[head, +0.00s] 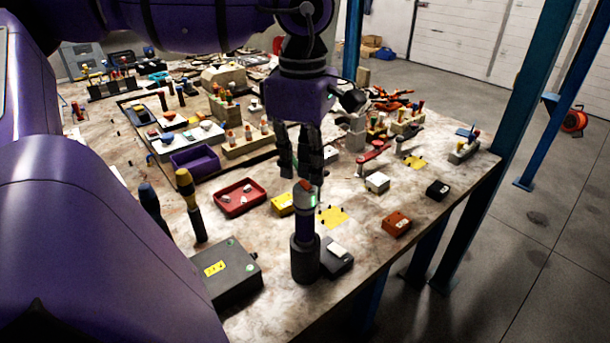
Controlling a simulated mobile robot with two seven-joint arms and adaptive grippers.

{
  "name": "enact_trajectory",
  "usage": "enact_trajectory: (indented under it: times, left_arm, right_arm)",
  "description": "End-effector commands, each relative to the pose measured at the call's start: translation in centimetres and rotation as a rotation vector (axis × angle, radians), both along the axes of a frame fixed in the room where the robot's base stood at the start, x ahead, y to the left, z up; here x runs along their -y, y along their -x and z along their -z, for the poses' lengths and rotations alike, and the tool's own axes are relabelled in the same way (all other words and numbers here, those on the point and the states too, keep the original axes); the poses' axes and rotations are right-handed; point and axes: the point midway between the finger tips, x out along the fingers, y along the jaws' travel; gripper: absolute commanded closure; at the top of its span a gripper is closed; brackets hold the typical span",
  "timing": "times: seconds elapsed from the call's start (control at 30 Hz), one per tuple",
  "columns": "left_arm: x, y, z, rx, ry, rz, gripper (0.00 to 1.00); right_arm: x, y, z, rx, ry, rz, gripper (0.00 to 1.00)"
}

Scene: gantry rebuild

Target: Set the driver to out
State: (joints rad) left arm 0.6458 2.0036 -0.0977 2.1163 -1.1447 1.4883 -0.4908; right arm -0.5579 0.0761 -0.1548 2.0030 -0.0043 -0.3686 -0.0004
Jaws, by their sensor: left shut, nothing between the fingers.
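A driver (304,222) stands upright in a dark round holder near the table's front edge. It has a dark purple body, a pale grey upper part with a small green light, and an orange-red piece at its top. My left gripper (304,180) points down from above, shut and empty, with its fingertips at the driver's top in the picture. I cannot tell whether they touch it. My right gripper is not in view.
A dark box (225,272) with a yellow label and a yellow-handled tool (186,190) stand left of the driver. A red tray (240,198) lies behind it. An orange box (396,223) sits to the right. The back of the table (350,288) is crowded.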

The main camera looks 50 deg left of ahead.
Motion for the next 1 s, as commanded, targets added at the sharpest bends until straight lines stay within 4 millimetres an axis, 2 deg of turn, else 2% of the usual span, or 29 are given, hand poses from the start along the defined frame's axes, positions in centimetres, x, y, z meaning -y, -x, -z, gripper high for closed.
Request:
enact_trajectory:
  times: [0.67, 1.0]
  left_arm:
    - [0.0, 0.0, 0.9, -0.002, 0.000, 0.000, 1.00]
    - [0.0, 0.0, -1.5, 0.000, -0.001, 0.000, 1.00]
  right_arm:
    - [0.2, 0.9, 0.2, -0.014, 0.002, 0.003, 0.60]
    - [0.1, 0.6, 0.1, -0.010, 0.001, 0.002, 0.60]
